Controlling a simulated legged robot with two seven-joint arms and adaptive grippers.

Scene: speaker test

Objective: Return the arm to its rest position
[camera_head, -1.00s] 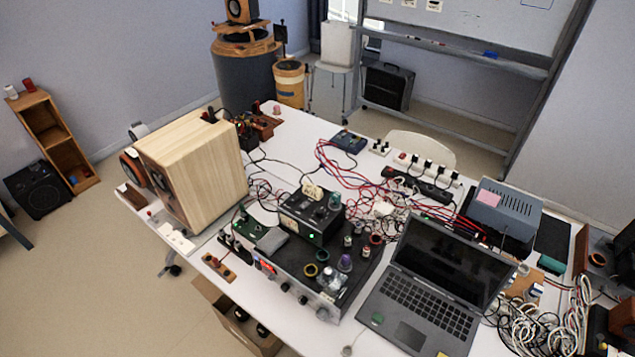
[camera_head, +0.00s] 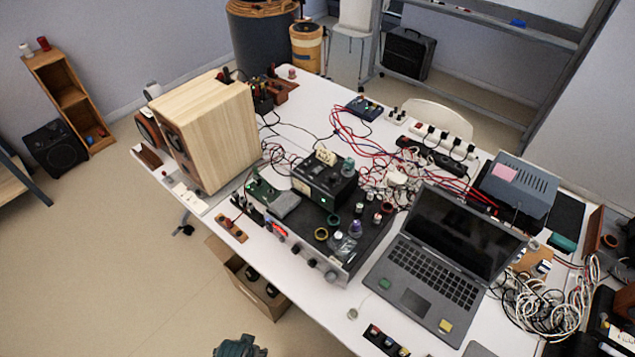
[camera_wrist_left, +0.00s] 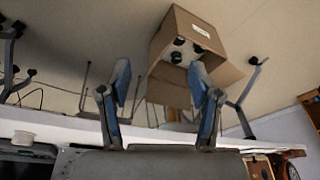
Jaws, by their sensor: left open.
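My left gripper (camera_wrist_left: 159,68) shows in the left wrist view with its two blue-grey fingers spread apart and nothing between them. That view looks upside down, with the floor at the top and the white table edge (camera_wrist_left: 55,122) crossing below the fingers. An open cardboard box (camera_wrist_left: 168,88) shows beyond the fingers. In the head view a small teal-grey part, probably of my left arm, shows at the bottom edge; its fingers cannot be made out there. My right gripper is in neither view.
The white table (camera_head: 300,118) holds a wooden speaker (camera_head: 208,132), a black amplifier unit (camera_head: 345,262), an open laptop (camera_head: 440,268), a grey device (camera_head: 520,182) and tangled cables (camera_head: 545,305). The cardboard box (camera_head: 245,278) stands on the floor by the table's front edge. Floor at lower left is clear.

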